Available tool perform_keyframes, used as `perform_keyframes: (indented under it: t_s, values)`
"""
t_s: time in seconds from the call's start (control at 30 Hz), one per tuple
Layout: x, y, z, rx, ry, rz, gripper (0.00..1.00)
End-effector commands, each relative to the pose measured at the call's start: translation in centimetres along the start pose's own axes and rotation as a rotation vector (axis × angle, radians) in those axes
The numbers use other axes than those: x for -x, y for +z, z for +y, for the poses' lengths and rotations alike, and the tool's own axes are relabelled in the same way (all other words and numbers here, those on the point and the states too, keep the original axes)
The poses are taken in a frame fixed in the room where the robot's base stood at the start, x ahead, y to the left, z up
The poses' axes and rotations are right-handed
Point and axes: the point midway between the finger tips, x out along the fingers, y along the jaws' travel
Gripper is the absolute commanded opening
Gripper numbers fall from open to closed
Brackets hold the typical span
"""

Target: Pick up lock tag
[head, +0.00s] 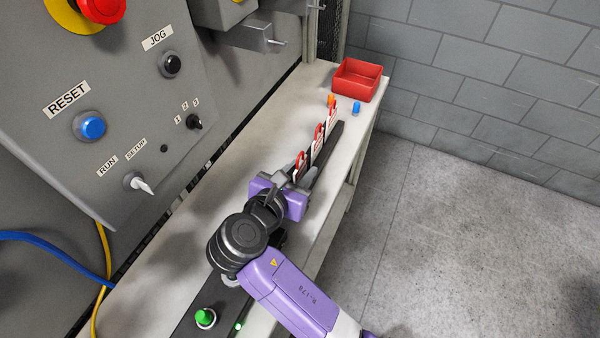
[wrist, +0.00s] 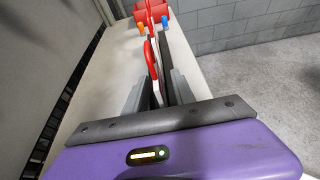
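Several red-and-white lock tags stand upright in a row along a dark rack (head: 328,152) on the bench. The nearest lock tag (head: 300,163) is right in front of my gripper (head: 289,181). In the wrist view, my gripper (wrist: 160,82) has its two grey fingers apart, one on each side of the near tag's line. The near tag's red top (wrist: 150,56) rises ahead between them, seen almost edge-on. The fingers partly hide its lower part, and I cannot tell whether either finger touches it.
A red bin (head: 357,80) stands at the bench's far end, with a small blue item (head: 356,108) and an orange item (head: 331,101) before it. A grey control panel (head: 110,100) rises on the left. Open floor (head: 450,230) lies to the right.

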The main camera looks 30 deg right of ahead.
Motion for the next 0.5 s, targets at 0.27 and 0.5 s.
perform_keyframes:
  t_s: [0.27,0.5]
  values:
    - [0.04,0.0,0.0,-0.001,0.0,0.0,0.0]
    - [0.05,0.0,0.0,-0.001,0.0,0.0,0.0]
